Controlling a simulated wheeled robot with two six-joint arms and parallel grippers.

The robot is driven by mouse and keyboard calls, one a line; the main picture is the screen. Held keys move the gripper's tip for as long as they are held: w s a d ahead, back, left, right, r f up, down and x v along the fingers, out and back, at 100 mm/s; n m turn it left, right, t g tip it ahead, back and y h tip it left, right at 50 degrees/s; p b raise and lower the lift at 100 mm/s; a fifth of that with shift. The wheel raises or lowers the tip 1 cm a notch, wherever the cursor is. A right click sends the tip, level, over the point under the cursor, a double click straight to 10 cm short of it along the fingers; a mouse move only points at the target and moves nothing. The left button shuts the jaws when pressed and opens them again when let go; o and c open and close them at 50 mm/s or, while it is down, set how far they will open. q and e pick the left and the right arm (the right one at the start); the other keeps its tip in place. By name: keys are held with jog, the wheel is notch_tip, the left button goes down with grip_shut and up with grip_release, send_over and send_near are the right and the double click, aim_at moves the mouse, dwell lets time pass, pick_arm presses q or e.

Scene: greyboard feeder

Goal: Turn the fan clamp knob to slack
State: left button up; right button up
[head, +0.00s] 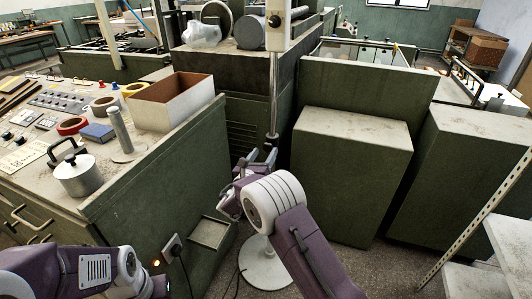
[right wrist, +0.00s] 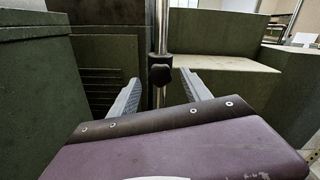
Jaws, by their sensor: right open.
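The fan clamp knob (right wrist: 160,75) is a small black knob on the fan's metal pole (right wrist: 161,30), in the middle of the right wrist view. In the head view the pole (head: 273,95) rises in front of the dark green cabinet, and the dark clamp (head: 271,137) shows just past the gripper. My right gripper (head: 263,156) is open, its two grey fingers pointing at the pole. In the right wrist view the fingertips (right wrist: 160,82) lie on either side of the knob, with gaps visible on both sides. My left gripper is out of view; only part of that arm shows.
The fan's round white base (head: 266,268) stands on the floor below my right arm. Green boxes (head: 350,160) stand close at right.

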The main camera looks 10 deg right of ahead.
jog(key=x, duration=0.2)
jog(key=shift+w+d, duration=0.15)
jog(key=shift+w, duration=0.1)
grip_shut()
jog(key=shift+f+m+b, duration=0.25)
jog(key=shift+m+b, duration=0.25)
jog(key=shift+b, duration=0.45)
jog(key=m+b, duration=0.5)
jog(key=b, duration=0.2)
jog(key=m+b, duration=0.4)
jog(key=b, duration=0.2)
jog(key=shift+f+m+b, duration=0.2)
jog(key=shift+m+b, duration=0.2)
jog(key=m+b, duration=0.9)
jog(key=b, duration=0.2)
jog(key=m+b, duration=0.2)
jog(key=shift+r+m, duration=0.1)
jog(key=shift+m, duration=0.2)
jog(key=m+b, duration=0.2)
jog(key=shift+m, duration=0.4)
jog(key=shift+r+m+b, duration=0.15)
jog(key=shift+m+b, duration=0.95)
jog(key=shift+m, duration=1.2)
